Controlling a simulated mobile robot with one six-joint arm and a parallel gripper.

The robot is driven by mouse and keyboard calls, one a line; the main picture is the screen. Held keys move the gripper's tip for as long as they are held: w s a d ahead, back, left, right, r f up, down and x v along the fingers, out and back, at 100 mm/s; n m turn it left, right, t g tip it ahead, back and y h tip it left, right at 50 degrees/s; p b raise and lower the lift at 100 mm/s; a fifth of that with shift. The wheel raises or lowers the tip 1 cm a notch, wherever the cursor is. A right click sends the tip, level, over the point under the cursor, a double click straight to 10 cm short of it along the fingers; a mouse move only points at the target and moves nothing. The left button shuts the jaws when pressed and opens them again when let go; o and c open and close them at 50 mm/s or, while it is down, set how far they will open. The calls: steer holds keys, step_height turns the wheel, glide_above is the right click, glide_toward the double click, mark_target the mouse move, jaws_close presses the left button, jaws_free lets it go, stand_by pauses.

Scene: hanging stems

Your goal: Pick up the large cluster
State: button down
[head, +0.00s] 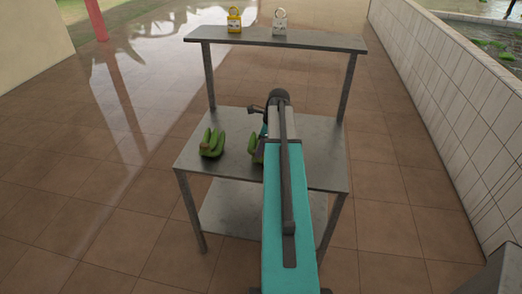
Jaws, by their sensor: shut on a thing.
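Two green clusters, banana-like in shape, show on the metal table (312,160). The left cluster (212,143) is in full view, with several fingers and a brownish patch low on its left side. The other green cluster (257,150) is just left of my arm, which hides its right part, so I cannot compare their sizes. My gripper (261,139) points down at this second cluster and is shut on it. The fingertips are small and mostly hidden by my arm. I cannot tell whether this cluster touches the tabletop.
A raised shelf (310,42) on posts spans the table's back. A yellow padlock (234,21) and a pale padlock (280,22) stand on it. A lower shelf (235,208) lies under the tabletop. A white tiled wall (450,110) runs along the right; the tiled floor is clear at left.

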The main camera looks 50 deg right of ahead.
steer(key=shift+r, duration=0.25)
steer(key=shift+r+b, duration=0.8)
steer(key=shift+r, duration=0.7)
steer(key=s+d+r+b, duration=0.1)
steer(key=s+b, duration=0.3)
steer(key=s, duration=1.1)
steer(key=shift+s+d+r, duration=0.3)
steer(key=shift+s+d, duration=0.1)
steer(key=shift+d, duration=0.15)
steer(key=shift+s, duration=0.1)
